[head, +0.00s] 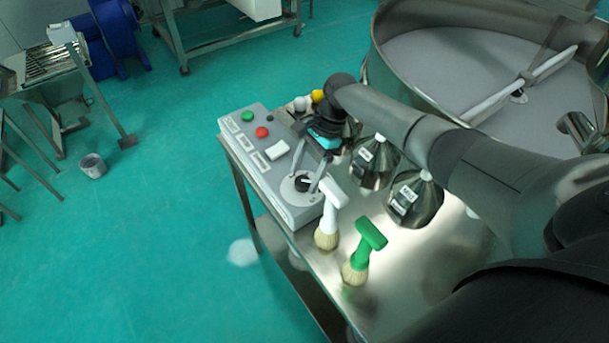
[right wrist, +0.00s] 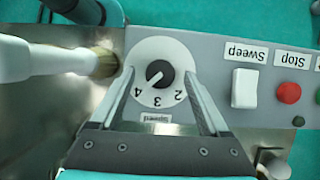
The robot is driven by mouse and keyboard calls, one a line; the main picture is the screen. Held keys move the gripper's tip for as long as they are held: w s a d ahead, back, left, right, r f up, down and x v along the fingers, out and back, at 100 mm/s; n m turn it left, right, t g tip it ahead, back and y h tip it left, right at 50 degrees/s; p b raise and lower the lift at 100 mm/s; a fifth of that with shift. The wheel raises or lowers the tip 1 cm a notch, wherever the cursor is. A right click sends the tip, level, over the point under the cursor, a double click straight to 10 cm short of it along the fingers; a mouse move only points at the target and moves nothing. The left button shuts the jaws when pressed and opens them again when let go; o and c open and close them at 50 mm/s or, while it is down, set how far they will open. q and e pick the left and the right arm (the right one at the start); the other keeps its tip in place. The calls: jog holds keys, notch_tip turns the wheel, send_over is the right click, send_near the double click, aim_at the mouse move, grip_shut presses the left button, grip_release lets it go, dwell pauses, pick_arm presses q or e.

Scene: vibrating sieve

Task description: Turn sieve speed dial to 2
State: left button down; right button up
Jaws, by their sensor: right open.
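The speed dial (right wrist: 158,74) is a black knob with a white pointer line on a round white plate marked with numbers. In the right wrist view the picture is inverted, and the pointer aims at the lower left, toward the 4. The 3 and 2 show along the lower rim. In the head view the dial (head: 303,183) sits at the near end of the grey control box (head: 258,168). My right gripper (right wrist: 160,68) is open, its fingers on either side of the knob with visible gaps. My left gripper is not in view.
A white-handled brush (head: 330,212) stands close beside the dial, and a green-handled brush (head: 366,250) is nearer. The box also has a white Sweep switch (head: 277,149), a red Stop button (head: 262,132) and a green button (head: 247,116). Metal flasks (head: 372,165) stand right of my gripper.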

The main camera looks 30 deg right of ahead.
jog(key=shift+a+f, duration=0.2)
jog(key=shift+f, duration=0.45)
grip_shut()
